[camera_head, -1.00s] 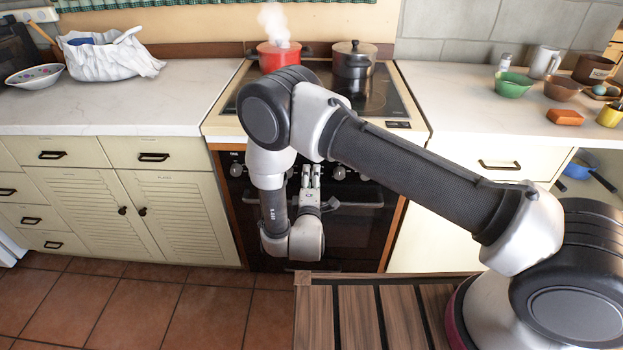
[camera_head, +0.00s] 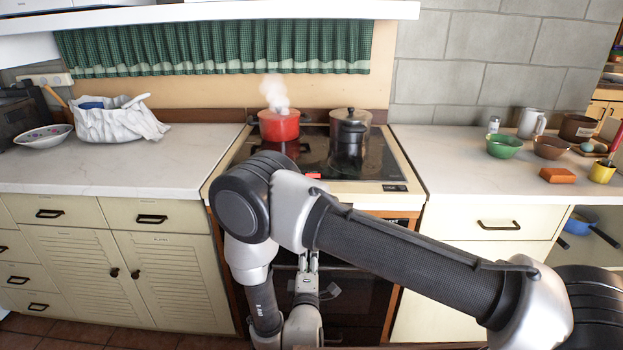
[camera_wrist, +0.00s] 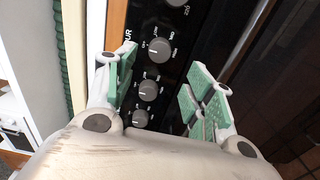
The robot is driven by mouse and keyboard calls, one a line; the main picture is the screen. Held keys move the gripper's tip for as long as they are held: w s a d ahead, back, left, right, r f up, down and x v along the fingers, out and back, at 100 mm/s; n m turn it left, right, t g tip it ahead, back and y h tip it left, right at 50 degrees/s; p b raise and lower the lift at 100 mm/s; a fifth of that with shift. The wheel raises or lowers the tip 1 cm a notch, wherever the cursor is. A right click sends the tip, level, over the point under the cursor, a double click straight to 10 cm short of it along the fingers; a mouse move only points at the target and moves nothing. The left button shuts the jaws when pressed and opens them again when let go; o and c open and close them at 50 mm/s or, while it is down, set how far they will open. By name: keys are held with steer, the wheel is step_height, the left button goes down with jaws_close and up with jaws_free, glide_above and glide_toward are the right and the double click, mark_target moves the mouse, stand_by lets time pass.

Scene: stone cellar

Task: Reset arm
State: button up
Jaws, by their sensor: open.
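My gripper (camera_head: 308,262) hangs in front of the dark oven door of the stove (camera_head: 393,310), with its fingertips pointing up. In the wrist view my gripper (camera_wrist: 165,92) has its two green-padded fingers spread apart with nothing between them. Beyond the fingers are the stove's control knobs (camera_wrist: 148,90). My arm is bent, with its elbow in front of the cooktop's front edge. It hides part of the oven door and the knob panel.
On the cooktop stand a steaming red pot (camera_head: 279,126) and a dark lidded pot (camera_head: 350,132). The right counter holds a green bowl (camera_head: 504,146), a brown bowl (camera_head: 551,147) and an orange block (camera_head: 559,176). A white bag (camera_head: 112,122) stands on the left counter.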

step_height(320, 180, down, 11)
steer(key=s+m+g+y, duration=0.1)
steer(key=s+m+g, duration=0.2)
steer(key=g, duration=0.3)
steer(key=s+a+f+m+g+y, duration=0.1)
steer(key=s+a+f+m+g, duration=0.15)
steer(key=s+g, duration=0.45)
steer(key=s+d+r+m+g, duration=0.1)
steer(key=d+r+m+g, duration=0.1)
steer(key=d+r, duration=0.5)
steer(key=s+d+r+m+g, duration=0.2)
steer(key=r, duration=1)
steer(key=s+d+r+m+g, duration=0.1)
steer(key=d+r+g, duration=0.3)
steer(key=r, duration=0.5)
steer(key=s+d+r+m+t, duration=0.3)
steer(key=s+d+r, duration=0.1)
steer(key=d+r, duration=0.7)
steer(key=s+d+r+m+t+h, duration=0.1)
steer(key=s+d+r+m+t, duration=0.3)
steer(key=d+r, duration=0.8)
steer(key=s+d, duration=0.1)
steer(key=d, duration=0.3)
steer(key=shift+r, duration=0.25)
steer(key=shift+s, duration=0.1)
